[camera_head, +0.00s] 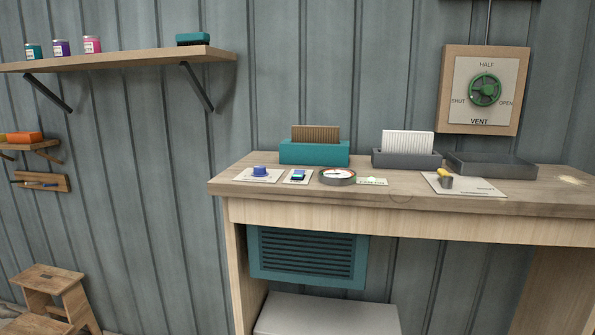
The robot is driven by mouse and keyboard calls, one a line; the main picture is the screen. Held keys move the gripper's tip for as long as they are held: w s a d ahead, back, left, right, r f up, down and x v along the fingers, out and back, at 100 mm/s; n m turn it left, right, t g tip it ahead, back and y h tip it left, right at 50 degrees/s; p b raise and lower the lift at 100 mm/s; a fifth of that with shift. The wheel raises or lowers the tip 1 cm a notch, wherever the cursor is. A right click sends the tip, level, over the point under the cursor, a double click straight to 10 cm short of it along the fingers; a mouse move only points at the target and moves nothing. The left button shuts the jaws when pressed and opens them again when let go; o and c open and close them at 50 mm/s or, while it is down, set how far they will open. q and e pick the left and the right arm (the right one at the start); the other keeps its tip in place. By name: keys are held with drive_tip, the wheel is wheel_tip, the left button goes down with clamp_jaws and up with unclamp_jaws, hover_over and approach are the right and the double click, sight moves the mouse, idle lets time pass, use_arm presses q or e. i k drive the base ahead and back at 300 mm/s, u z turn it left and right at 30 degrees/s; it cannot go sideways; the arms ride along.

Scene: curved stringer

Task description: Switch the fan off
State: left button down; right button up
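No thing in view is clearly marked as the fan. A teal louvred unit (306,256) is mounted under the workbench; whether it is the fan or runs cannot be told. On the bench top are a round blue knob (260,171) on a white plate, a small blue rocker-like switch (298,175) on a white plate, and a lever with a yellow tip (443,177) on a grey base and white plate. Their labels are too small to read. Neither of my grippers is in view.
A green VENT wheel (485,90) is above. A stool (52,290) stands lower left.

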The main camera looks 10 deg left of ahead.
sight(298, 174)
drive_tip(key=k, duration=0.6)
drive_tip(key=z, duration=0.4)
drive_tip(key=i, duration=1.15)
drive_tip(key=u, duration=0.45)
